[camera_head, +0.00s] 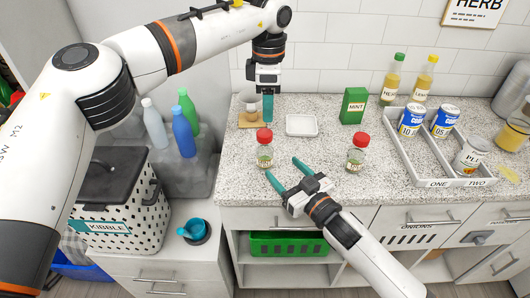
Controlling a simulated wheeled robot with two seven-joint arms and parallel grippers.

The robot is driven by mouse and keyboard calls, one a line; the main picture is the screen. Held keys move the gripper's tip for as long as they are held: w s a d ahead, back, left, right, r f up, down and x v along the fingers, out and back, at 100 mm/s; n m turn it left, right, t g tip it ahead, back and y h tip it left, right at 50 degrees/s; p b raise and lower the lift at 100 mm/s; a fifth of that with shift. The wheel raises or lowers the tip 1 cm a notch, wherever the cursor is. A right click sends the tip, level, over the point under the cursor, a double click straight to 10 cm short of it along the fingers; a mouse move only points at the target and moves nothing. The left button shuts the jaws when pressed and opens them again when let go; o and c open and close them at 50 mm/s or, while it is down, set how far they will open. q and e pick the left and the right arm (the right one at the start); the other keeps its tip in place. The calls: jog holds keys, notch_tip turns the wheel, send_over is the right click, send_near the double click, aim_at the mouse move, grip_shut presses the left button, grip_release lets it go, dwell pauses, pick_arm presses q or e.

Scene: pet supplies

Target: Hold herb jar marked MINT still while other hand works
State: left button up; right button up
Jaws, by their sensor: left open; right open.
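Two clear herb jars with red lids stand upright on the speckled counter: the left jar (265,155) and the right jar (357,158). Their labels are too small to read. A green box (354,106) marked MINT stands behind the right jar. My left gripper (268,119) points down behind the left jar, its teal fingers seen edge-on, open, with nothing visible between them. My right gripper (284,172) is open and empty, its fingers pointing toward the left jar from the front right; I see no contact.
A small white tray (302,132) lies between the jars, farther back. A divided tray (415,167) with several cans stands at right, two bottles behind it. The counter's front edge runs below my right gripper.

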aim_at(269, 158)
pick_arm(q)
jog(key=shift+w+a+f, duration=0.4)
jog(key=shift+w+a, duration=0.15)
pick_arm(e)
jog(key=x, duration=0.7)
jog(key=shift+w+a+f, duration=0.2)
jog(key=shift+a+f, duration=0.05)
jog(key=shift+a, duration=0.1)
pick_arm(q)
jog(key=shift+s+d+r, duration=0.2)
jog(key=shift+s+d, duration=0.05)
pick_arm(e)
jog(key=shift+w+a+r, duration=0.15)
jog(key=shift+w+a, duration=0.15)
jog(key=shift+w, duration=0.25)
jog(key=shift+a, duration=0.1)
pick_arm(q)
jog(key=shift+w+a+f, duration=0.1)
jog(key=shift+w+a, duration=0.05)
pick_arm(e)
jog(key=shift+w, duration=0.15)
